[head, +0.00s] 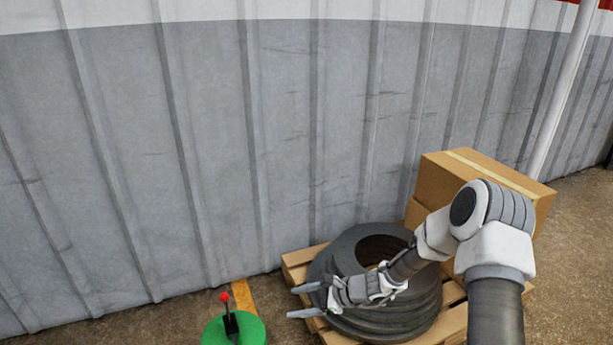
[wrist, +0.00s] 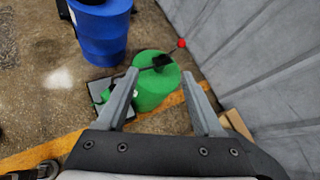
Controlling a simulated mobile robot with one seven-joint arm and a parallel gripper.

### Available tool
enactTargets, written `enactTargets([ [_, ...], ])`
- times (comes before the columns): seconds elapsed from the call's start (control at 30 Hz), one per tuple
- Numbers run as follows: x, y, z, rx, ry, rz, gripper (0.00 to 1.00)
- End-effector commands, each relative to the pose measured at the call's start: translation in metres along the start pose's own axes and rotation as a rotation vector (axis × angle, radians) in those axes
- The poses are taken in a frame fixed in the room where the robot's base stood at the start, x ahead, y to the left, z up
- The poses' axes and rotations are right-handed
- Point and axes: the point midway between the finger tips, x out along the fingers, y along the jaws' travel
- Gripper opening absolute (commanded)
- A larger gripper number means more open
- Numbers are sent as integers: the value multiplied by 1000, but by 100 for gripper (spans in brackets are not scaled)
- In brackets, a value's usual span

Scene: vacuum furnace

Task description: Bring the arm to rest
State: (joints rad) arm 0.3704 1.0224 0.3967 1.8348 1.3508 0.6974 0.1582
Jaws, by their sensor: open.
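My arm reaches in from the lower right in the head view, bent at the elbow. My gripper (head: 301,301) points left, in front of a stack of dark rings on a pallet. In the wrist view my gripper (wrist: 157,97) shows its two fingers spread apart with nothing held between them. A green cylinder (wrist: 155,92) with a red-knobbed lever on top lies beyond the fingertips. It also shows at the bottom edge of the head view, where the green top (head: 250,333) is partly cut off.
The dark rings (head: 335,262) lie on a wooden pallet (head: 296,262), with cardboard boxes (head: 437,183) behind. A corrugated grey wall (head: 210,150) runs along the back. A blue barrel (wrist: 102,35) stands beside the green cylinder. A white pole (head: 560,95) rises at right.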

Motion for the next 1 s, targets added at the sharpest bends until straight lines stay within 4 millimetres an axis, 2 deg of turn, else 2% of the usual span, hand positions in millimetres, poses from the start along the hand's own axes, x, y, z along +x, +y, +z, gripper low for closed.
enactTargets([
  [0.03,-12,0,15,-79,20,23,68],
  [0.1,-26,2,32,-177,46,57,68],
  [0.5,-113,31,113,-690,219,246,68],
  [0.7,-159,52,145,-917,322,333,68],
  [1.0,-230,92,181,-1216,494,451,68],
])
